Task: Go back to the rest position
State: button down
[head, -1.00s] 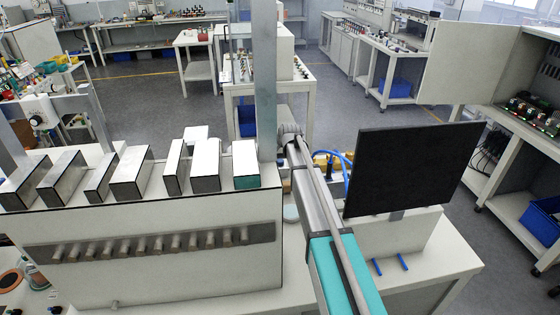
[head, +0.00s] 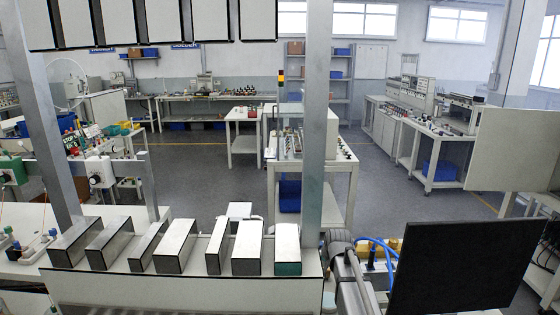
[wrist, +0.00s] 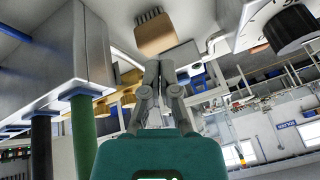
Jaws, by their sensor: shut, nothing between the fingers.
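My gripper (wrist: 158,75) shows in the wrist view with its two grey fingers closed together and nothing between them. Its teal body fills the bottom middle of that view. In the head view my arm rises at the lower right, between a row of grey-white boxes and a black panel. The gripper's fingertips are hidden in the head view. No connector or bowl can be made out clearly.
A black panel (head: 455,262) stands right of my arm. A metal post (head: 316,130) rises left of it, beside the row of boxes (head: 173,245). In the wrist view, a green cylinder (wrist: 83,135) and a metal block (wrist: 88,45) are close on the left.

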jog(key=s+n+g, duration=0.1)
jog(key=s, duration=0.8)
jog(key=s+f+n+g, duration=0.1)
jog(key=s+n+g, duration=0.1)
jog(key=s, duration=0.7)
jog(key=s+f+n+g, duration=0.1)
jog(key=s+g, duration=0.1)
jog(key=s, duration=0.7)
jog(key=shift+s+d+n+h, duration=0.2)
jog(key=shift+s+n+h, duration=0.05)
jog(key=shift+n+h, duration=0.05)
